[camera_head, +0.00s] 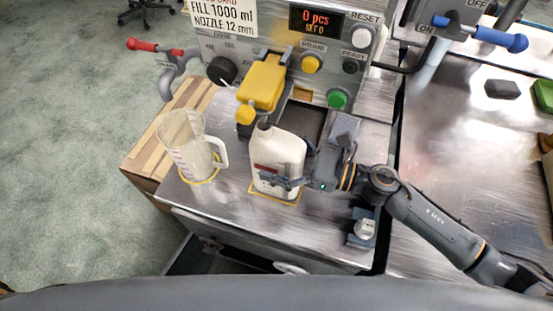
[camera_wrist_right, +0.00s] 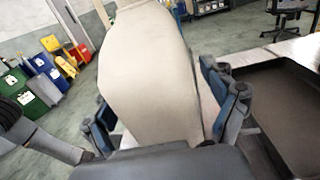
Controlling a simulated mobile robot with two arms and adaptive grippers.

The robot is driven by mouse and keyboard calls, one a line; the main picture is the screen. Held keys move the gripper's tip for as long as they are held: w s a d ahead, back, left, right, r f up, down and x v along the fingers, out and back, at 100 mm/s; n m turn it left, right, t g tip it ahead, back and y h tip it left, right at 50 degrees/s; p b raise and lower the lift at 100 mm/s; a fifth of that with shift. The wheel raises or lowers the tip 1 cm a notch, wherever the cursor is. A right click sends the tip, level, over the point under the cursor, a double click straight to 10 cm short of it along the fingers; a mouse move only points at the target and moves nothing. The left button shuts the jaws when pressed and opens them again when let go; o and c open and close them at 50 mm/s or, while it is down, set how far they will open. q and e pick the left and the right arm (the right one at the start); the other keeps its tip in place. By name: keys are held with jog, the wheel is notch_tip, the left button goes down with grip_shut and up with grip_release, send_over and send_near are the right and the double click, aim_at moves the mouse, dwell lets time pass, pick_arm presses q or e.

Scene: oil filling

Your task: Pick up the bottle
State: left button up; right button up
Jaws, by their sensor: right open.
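The white bottle (camera_head: 278,158) stands upright on the metal table, on a yellow-outlined spot, in front of the filling machine. My right gripper (camera_head: 287,178) comes in from the right and is open around the lower part of the bottle. In the right wrist view the pale bottle (camera_wrist_right: 150,72) fills the middle, with the fingers of my right gripper (camera_wrist_right: 165,125) on both sides of it. I cannot tell if the fingers touch it. My left gripper is not in view.
A clear measuring jug (camera_head: 188,148) stands left of the bottle. The filling machine (camera_head: 310,92) with a yellow nozzle cover (camera_head: 263,82) is behind. A small grey fixture with a white cap (camera_head: 364,229) sits at the front right.

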jog(key=c, duration=1.2)
jog(key=shift+c, duration=0.2)
